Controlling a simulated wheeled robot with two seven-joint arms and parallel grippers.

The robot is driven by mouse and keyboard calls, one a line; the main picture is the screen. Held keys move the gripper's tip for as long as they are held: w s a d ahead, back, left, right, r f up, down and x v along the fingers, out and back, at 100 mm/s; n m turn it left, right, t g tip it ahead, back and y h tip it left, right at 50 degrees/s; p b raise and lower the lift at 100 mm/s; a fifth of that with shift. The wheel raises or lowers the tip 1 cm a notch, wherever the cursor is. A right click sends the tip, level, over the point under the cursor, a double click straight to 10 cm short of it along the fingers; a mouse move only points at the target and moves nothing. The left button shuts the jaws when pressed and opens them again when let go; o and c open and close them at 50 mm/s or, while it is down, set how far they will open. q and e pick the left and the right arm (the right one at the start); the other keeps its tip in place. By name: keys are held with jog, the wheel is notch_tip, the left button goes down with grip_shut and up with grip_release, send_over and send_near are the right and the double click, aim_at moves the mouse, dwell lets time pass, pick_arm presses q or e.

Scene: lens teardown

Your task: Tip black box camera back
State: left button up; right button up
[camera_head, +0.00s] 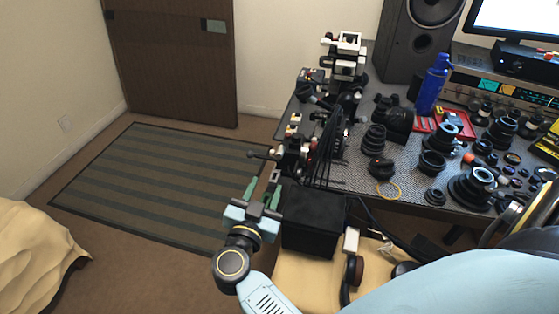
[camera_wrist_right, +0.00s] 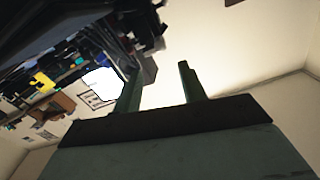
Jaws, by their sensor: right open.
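A black box (camera_head: 313,222) shows in the head view below the table's left corner, its front face toward me. I cannot tell whether it is a camera. My right gripper (camera_head: 263,192) is just left of the box, with its two green fingers apart and nothing visible between them. In the right wrist view the open fingers (camera_wrist_right: 160,82) point up past a large dark shape at the upper left, which I cannot identify for sure. My left gripper is not in view.
The grey table (camera_head: 352,150) holds several black lens parts, a blue spray bottle (camera_head: 432,84) and a red tray (camera_head: 464,120). Black cables (camera_head: 328,150) crowd its left edge, above the box. A striped rug (camera_head: 150,180) lies on open floor to the left.

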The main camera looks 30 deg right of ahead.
aim_at(278, 157)
jog(key=b+x, duration=0.2)
jog(key=x, duration=1)
jog(key=shift+w+d, duration=0.15)
jog(key=shift+w, duration=0.05)
jog(key=shift+w+d, duration=0.3)
jog(key=shift+d, duration=0.05)
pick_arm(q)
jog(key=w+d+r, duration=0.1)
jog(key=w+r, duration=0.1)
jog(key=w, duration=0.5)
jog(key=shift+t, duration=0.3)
pick_arm(e)
grip_shut()
